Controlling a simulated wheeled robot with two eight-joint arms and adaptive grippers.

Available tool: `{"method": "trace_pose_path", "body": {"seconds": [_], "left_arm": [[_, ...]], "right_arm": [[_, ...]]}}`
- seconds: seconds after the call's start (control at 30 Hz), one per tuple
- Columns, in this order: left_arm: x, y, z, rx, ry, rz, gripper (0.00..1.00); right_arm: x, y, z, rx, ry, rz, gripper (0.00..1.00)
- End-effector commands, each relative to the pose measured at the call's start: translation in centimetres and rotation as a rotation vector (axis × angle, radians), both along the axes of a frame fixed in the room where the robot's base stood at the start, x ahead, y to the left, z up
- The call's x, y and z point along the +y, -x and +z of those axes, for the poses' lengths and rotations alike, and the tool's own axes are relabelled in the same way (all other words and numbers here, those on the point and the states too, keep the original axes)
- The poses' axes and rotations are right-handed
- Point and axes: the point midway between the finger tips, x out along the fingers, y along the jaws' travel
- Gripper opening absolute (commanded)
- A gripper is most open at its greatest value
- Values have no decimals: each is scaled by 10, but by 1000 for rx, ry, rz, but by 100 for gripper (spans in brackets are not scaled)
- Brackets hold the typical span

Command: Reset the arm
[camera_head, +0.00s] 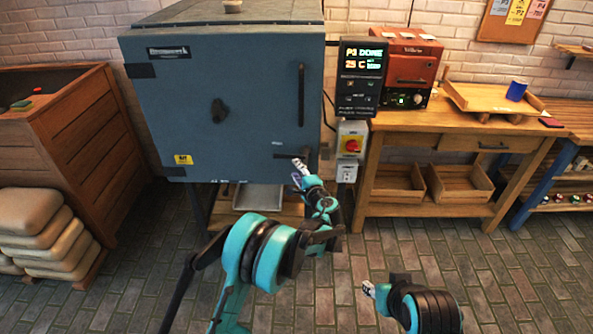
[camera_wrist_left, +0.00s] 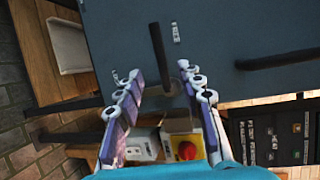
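My left gripper (camera_head: 299,170) is in front of the lower right part of the blue-grey kiln door (camera_head: 235,110). In the left wrist view, its two fingers (camera_wrist_left: 157,85) are spread apart with nothing held between them. A short dark bar (camera_wrist_left: 159,55) on the kiln front shows just beyond the fingertips; I cannot tell whether they touch it. The same bar (camera_head: 290,156) shows in the head view, below the long vertical handle (camera_head: 301,95). The door looks closed. My right gripper (camera_head: 369,289) is low over the brick floor; its fingers are too small to judge.
A control box (camera_head: 360,80) and a red knob switch (camera_head: 352,145) are right of the kiln. A wooden workbench (camera_head: 440,130) holds a red oven (camera_head: 411,68), a tray (camera_head: 485,97) and a blue cup (camera_head: 517,90). Sacks (camera_head: 35,230) are stacked at left. The floor before the bench is clear.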

Motion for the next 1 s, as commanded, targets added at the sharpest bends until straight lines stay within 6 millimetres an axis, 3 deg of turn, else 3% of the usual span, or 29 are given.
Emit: {"method": "trace_pose_path", "body": {"seconds": [0.27,0.47,0.73,1.0], "left_arm": [[5,2,5,5,15,7,38],[50,30,45,54,174,75,38],[127,127,97,144,530,224,38],[169,256,109,210,891,372,38]], "right_arm": [[0,0,0,0,0,0,40],[0,0,0,0,0,0,40],[0,0,0,0,0,0,40],[0,0,0,0,0,0,40]]}}
